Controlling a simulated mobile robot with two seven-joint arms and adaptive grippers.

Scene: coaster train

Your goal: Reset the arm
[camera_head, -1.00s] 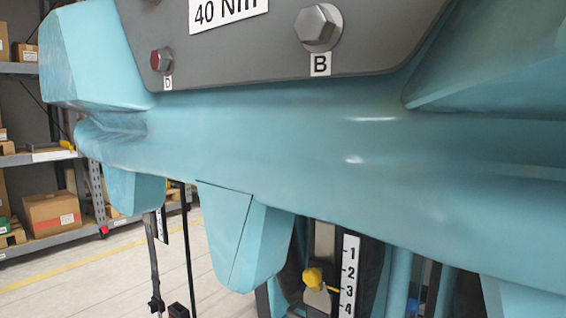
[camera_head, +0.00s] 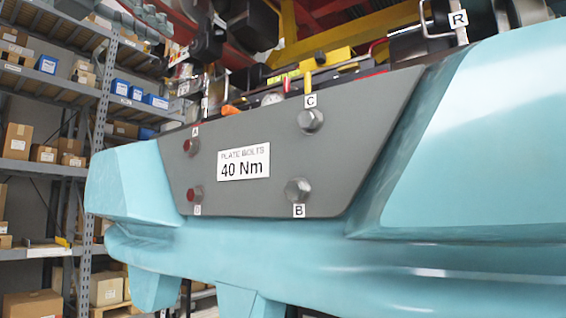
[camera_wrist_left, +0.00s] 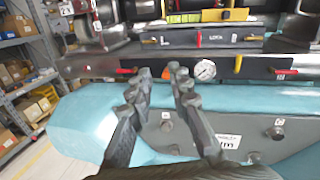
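In the left wrist view, my left gripper (camera_wrist_left: 160,76) has its two dark fingers apart with nothing between them. It shows in front of the teal coaster train body and a panel with a gauge. I cannot clearly pick the left gripper out from the dark machine parts in the head view. My right gripper is in neither view. The grey bolt plate (camera_head: 260,190), marked 40 Nm, sits on the teal body (camera_head: 300,255). It bears bolt A (camera_head: 182,146), bolt B (camera_head: 298,190), bolt C (camera_head: 310,121) and bolt D (camera_head: 193,194); A and D look reddish.
A round gauge (camera_wrist_left: 205,70) and red and yellow handles line the panel behind the plate. A yellow level (camera_head: 330,58) shows above the plate. Shelves with boxes (camera_head: 40,150) stand at the left. Floor shows at the lower left in the wrist view.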

